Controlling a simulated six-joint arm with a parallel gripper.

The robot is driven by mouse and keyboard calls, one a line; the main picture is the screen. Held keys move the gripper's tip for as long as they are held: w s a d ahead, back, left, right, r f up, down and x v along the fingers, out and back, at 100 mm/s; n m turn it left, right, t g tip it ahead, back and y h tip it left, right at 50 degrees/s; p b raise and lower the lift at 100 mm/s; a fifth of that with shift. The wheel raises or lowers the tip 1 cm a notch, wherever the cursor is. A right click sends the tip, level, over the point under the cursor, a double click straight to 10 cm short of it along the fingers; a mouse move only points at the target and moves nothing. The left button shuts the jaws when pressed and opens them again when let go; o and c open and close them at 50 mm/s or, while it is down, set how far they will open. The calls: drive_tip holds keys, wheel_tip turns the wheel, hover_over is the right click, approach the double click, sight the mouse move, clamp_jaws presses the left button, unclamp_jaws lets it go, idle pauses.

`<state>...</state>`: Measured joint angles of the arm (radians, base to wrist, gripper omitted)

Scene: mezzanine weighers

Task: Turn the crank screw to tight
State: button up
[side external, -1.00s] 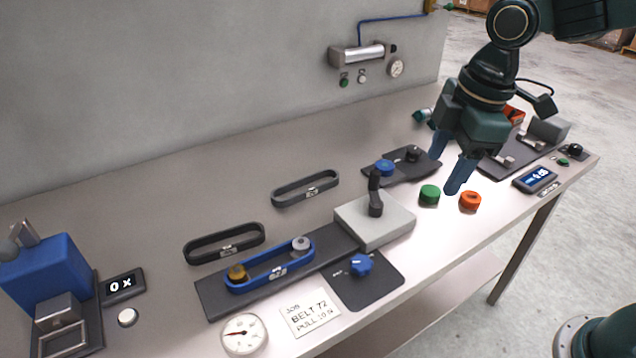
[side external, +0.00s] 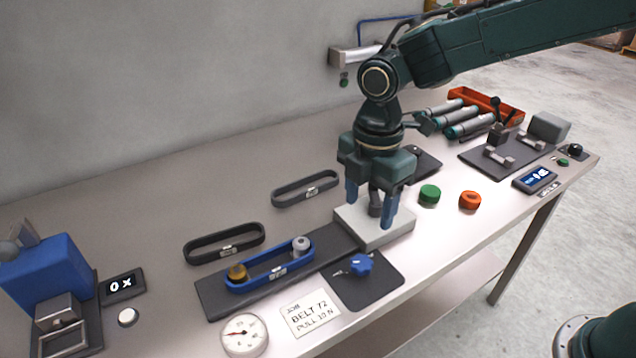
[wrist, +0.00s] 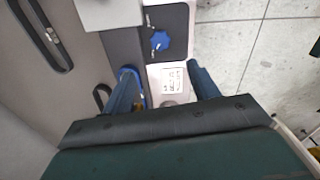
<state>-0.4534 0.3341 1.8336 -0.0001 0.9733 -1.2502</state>
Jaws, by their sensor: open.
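A blue lobed knob (side external: 361,265) sits on a dark plate (side external: 372,292) at the bench's front edge; it looks like the crank screw, though its small markings are unreadable. It also shows in the wrist view (wrist: 160,41), just beyond the gap between my fingers. My gripper (side external: 370,208) is open and empty, fingers pointing down.
A blue belt (side external: 268,271) loops two pulleys on a dark rail left of the block. Two dark belts lie behind. A job card (side external: 311,318) and dial gauge (side external: 243,335) are front left. Green (side external: 429,194) and orange (side external: 470,200) pieces stand to the right.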

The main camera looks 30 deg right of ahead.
sight(362, 262)
wheel_tip(362, 262, down, 14)
drive_tip(key=shift+r, duration=0.2)
idle(0.5)
drive_tip(key=c, duration=1)
